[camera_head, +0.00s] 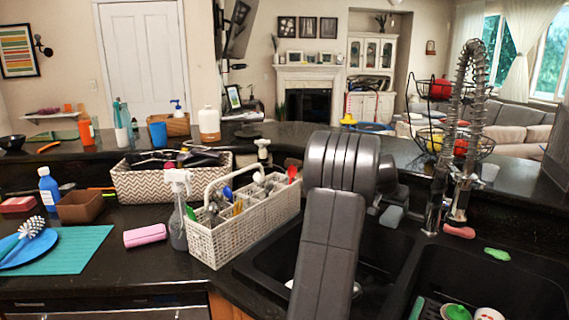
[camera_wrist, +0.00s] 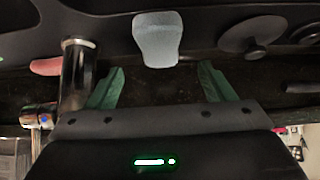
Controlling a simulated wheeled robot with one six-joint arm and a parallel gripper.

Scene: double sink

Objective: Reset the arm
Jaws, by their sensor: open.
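My arm (camera_head: 335,220) rises from the bottom centre in the head view and folds over in front of the double sink. It hides part of the left basin and the counter behind. My gripper (camera_wrist: 160,82) shows in the wrist view with its two green fingers spread apart. Nothing is between the fingers. A grey-blue sponge-like block (camera_wrist: 157,40) lies beyond the fingertips, apart from them. It also shows in the head view (camera_head: 391,216), just right of my arm. The gripper fingers are hidden in the head view.
The spring faucet (camera_head: 437,195) stands right of my arm and shows in the wrist view (camera_wrist: 77,75). A white basket of utensils (camera_head: 245,225) and a spray bottle (camera_head: 178,210) are close on the left. The right basin (camera_head: 520,285) holds dishes. A pink bar (camera_head: 459,231) lies by the faucet.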

